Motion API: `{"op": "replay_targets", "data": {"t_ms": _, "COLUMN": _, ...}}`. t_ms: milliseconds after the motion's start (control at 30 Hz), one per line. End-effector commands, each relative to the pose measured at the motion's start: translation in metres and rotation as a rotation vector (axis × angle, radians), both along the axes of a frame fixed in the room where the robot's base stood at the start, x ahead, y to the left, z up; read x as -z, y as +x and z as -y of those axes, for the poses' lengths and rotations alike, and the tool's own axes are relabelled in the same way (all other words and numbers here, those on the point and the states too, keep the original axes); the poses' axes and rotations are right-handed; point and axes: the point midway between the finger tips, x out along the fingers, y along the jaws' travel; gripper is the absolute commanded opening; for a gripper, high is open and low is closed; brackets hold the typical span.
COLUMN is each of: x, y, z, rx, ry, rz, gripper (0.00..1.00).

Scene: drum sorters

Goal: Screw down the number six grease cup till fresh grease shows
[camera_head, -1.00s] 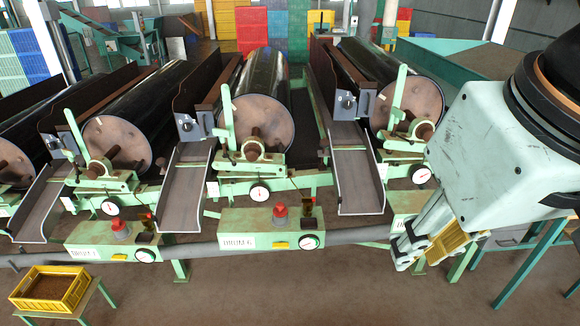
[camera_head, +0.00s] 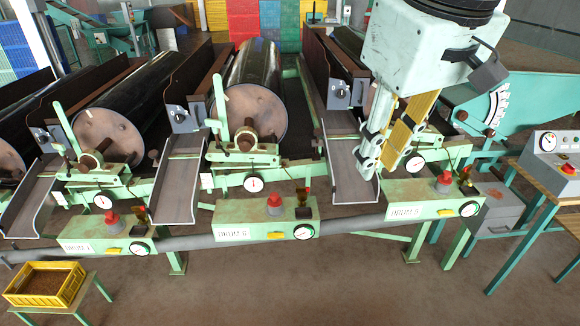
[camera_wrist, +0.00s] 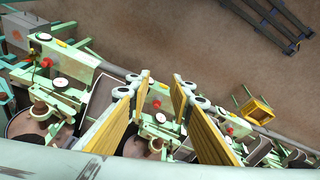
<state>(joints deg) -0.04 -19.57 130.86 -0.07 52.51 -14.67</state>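The box labelled DRUM 6 (camera_head: 230,234) stands on the front rail in the middle of the head view. It carries a red-topped cup-like part (camera_head: 275,204), a dark block with a small reddish-brown top (camera_head: 304,209), a yellow tag and a dial (camera_head: 303,231). I cannot tell for sure which part is the grease cup, and no grease can be made out. My gripper (camera_head: 380,160) hangs over the chute right of drum six, up and right of that box, open and empty. In the wrist view my gripper (camera_wrist: 162,80) has its yellow-padded fingers apart, with a red-topped part (camera_wrist: 156,103) beyond them.
A similar box labelled DRUM 5 (camera_head: 404,212) stands to the right, another (camera_head: 76,247) to the left. Upright green levers (camera_head: 219,105) and metal chutes (camera_head: 181,185) stand between the drums. A yellow crate (camera_head: 45,287) is front left; a control box (camera_head: 553,148) is right.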

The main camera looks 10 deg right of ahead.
Motion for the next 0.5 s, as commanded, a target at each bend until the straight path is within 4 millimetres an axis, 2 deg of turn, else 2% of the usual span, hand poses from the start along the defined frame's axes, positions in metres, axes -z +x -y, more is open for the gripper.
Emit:
{"op": "replay_targets", "data": {"t_ms": 33, "x": 0.0, "y": 0.011, "z": 0.0, "rx": -0.016, "ry": -0.004, "rz": -0.006, "gripper": 0.2}}
{"op": "replay_targets", "data": {"t_ms": 500, "x": 0.004, "y": 0.107, "z": 0.0, "rx": -0.186, "ry": -0.05, "rz": -0.047, "gripper": 0.2}}
